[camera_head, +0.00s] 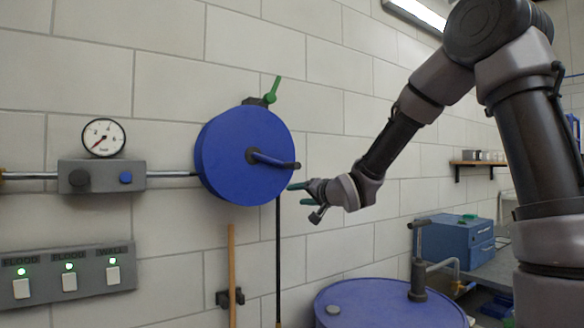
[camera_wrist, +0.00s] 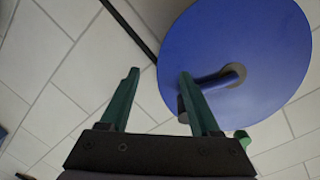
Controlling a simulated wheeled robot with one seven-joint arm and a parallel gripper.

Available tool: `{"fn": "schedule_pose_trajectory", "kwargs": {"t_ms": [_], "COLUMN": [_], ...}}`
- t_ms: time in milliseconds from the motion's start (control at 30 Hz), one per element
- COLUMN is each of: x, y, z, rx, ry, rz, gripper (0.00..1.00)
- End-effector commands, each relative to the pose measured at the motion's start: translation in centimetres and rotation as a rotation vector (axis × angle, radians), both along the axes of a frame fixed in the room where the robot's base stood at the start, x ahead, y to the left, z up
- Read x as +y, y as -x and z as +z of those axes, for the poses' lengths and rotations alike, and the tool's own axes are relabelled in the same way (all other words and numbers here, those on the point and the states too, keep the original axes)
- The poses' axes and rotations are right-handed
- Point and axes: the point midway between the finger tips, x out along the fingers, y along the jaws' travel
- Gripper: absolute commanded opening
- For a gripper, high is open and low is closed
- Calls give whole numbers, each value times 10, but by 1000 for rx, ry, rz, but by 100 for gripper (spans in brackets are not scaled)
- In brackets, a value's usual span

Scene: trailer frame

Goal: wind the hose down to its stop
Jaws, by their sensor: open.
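A blue round hose reel (camera_head: 232,165) is mounted on the tiled wall. A dark crank arm (camera_head: 270,159) runs from its hub to the right and ends in a dark knob. A black hose (camera_head: 278,245) hangs straight down from the reel; its lower end is hidden. My gripper (camera_head: 298,194) is open and empty, just right of and below the crank knob. In the wrist view the reel (camera_wrist: 270,50) fills the upper right, and the crank (camera_wrist: 218,78) reaches down toward the right finger. My gripper's green fingers (camera_wrist: 160,88) stand apart, and the crank end seems beside the right finger.
A green-handled valve (camera_head: 271,92) sits above the reel. A gauge (camera_head: 104,137) and a pipe (camera_head: 172,174) are to the left, above a switch panel (camera_head: 68,276) with green lights. A wooden pole (camera_head: 232,270) stands below. A blue drum (camera_head: 375,300) with a pump is at lower right.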

Motion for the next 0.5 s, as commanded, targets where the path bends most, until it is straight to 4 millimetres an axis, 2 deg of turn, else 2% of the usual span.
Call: {"fn": "schedule_pose_trajectory", "kwargs": {"t_ms": [67, 300, 500], "x": [-1, -23, -39], "y": [6, 20, 26], "z": [15, 63, 84], "rx": [-102, -371, -479], "ry": [113, 388, 494], "rz": [24, 49, 49], "gripper": [63, 63, 63]}}
